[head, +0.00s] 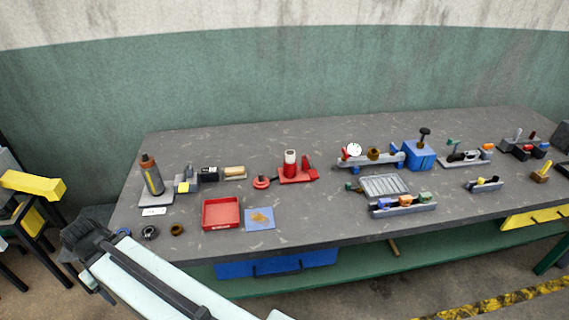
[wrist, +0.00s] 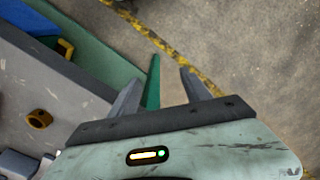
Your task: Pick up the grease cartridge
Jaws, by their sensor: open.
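I cannot tell for certain which object is the grease cartridge. One candidate is a dark cylinder (head: 152,177) with an orange-brown top and a yellow stripe, upright on a grey plate at the table's left end. Another is a white cylinder with a red band (head: 290,160), upright on a red base near the middle. My gripper (wrist: 160,76) is open and empty in the wrist view, its fingers over the floor beyond the table edge. In the head view my gripper end is at the table's front left corner, apart from both cylinders. Neither cylinder shows in the wrist view.
The grey table (head: 330,220) holds a red tray (head: 221,214), a blue plate (head: 259,219), and a blue box (head: 420,155) farther right. Small rings (head: 149,232) lie near the front left edge. A brown nut (wrist: 39,118) shows in the wrist view. The table's back strip is mostly clear.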

